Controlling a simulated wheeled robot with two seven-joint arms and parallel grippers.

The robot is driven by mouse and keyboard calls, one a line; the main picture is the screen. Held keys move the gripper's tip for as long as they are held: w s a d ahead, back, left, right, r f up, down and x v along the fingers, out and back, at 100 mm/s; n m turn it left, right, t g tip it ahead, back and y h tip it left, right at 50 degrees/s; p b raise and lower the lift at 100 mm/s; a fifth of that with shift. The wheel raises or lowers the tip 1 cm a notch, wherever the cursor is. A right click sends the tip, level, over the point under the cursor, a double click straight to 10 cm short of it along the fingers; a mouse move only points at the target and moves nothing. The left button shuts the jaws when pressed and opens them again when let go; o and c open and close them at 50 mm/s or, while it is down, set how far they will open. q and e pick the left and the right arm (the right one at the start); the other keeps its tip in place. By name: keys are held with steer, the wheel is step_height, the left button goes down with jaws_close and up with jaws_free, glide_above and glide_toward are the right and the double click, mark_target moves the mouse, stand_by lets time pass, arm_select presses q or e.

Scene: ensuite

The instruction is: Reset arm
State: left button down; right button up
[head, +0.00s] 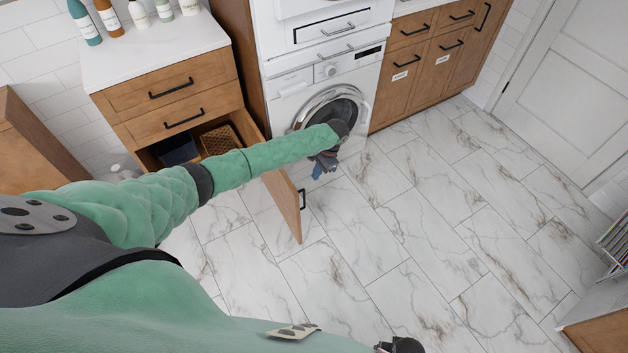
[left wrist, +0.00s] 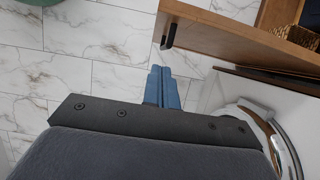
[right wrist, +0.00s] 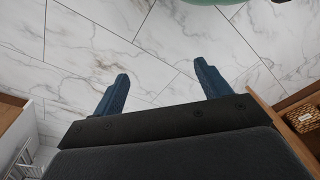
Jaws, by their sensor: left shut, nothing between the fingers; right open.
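My left arm reaches across the head view from the left. My left gripper (head: 325,163) hangs in front of the washing machine (head: 291,102), past the open cabinet door (head: 283,201). In the left wrist view the two blue fingers of the left gripper (left wrist: 162,88) are together with nothing between them. The open door's edge and black handle (left wrist: 171,36) are close beside them. In the right wrist view the fingers of my right gripper (right wrist: 160,90) are wide apart and empty above the marble floor.
The wooden cabinet (head: 170,95) at the left has its lower door open, with a dark bin (head: 178,150) and a woven basket (head: 219,139) inside. Several bottles stand on its white top. The marble floor (head: 420,220) is clear in the middle and right.

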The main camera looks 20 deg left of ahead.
arm_select(q)
steer(key=b+v, duration=0.1)
steer(key=v, duration=0.4)
steer(key=shift+w+d+r, duration=0.15)
steer(key=shift+w+r, duration=0.05)
steer(key=shift+r, duration=0.05)
arm_select(e)
steer(key=r, duration=0.1)
steer(key=w+r, duration=0.1)
steer(key=r, duration=0.1)
steer(key=w+r, duration=0.1)
steer(key=r, duration=0.1)
steer(key=shift+w+a, duration=0.15)
steer(key=shift+a, duration=0.15)
